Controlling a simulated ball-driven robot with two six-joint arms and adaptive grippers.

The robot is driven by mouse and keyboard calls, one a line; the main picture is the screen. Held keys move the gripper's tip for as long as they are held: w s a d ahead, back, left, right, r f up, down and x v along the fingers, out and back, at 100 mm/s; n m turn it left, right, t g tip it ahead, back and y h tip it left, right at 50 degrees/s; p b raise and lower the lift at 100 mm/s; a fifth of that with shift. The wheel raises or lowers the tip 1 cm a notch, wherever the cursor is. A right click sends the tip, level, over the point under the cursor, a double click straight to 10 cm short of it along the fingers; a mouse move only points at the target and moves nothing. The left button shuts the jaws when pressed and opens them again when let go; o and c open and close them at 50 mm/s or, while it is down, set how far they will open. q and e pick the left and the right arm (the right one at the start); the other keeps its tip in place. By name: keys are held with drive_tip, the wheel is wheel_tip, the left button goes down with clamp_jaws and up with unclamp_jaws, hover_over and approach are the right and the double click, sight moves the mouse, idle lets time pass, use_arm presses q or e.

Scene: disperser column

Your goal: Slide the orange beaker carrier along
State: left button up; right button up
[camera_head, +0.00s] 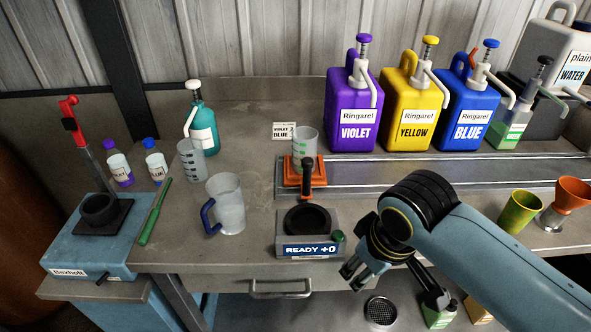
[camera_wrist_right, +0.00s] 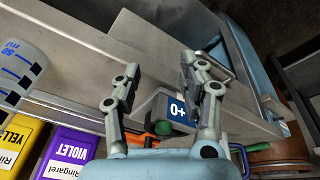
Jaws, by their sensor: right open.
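The orange beaker carrier (camera_head: 291,178) sits at the left end of the grey rail (camera_head: 440,172). A clear beaker (camera_head: 305,143) with green marks stands on it. A black handle (camera_head: 306,176) stands up at the carrier's front. My right gripper (camera_head: 358,274) is open and empty, in front of the bench edge, to the right of and below the carrier, apart from it. Its two spread fingers (camera_wrist_right: 160,75) show in the wrist view with nothing between them. My left gripper is not in view.
A scale reading "READY +0" (camera_head: 310,250) stands in front of the carrier. Violet (camera_head: 353,110), yellow (camera_head: 411,110) and blue (camera_head: 467,115) pump jugs stand behind the rail. A clear mug (camera_head: 228,205) is to the left; green (camera_head: 520,211) and orange (camera_head: 572,193) cups are right. The rail right of the carrier looks clear.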

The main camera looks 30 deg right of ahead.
drive_tip(key=w+r, duration=0.1)
drive_tip(key=r, duration=0.1)
drive_tip(key=w+r+p, duration=0.1)
drive_tip(key=w+r, duration=0.3)
drive_tip(key=shift+w+d+p, duration=0.25)
drive_tip(key=shift+d+p, duration=0.05)
drive_tip(key=shift+p, duration=0.1)
drive_tip(key=shift+g, duration=0.6)
drive_tip(key=w, duration=0.5)
drive_tip(key=shift+w+d+r, duration=0.1)
drive_tip(key=shift+d+r, duration=0.1)
drive_tip(key=shift+d, duration=0.1)
wheel_tip(320, 180, up, 7)
drive_tip(key=g+p, duration=0.1)
hover_over(306, 194)
drive_tip(key=shift+w+d+y, duration=0.35)
drive_tip(key=shift+w+y, duration=0.05)
drive_tip(key=shift+w, duration=0.05)
wheel_tip(306, 194, down, 10)
drive_tip(key=shift+f, duration=0.25)
clamp_jaws()
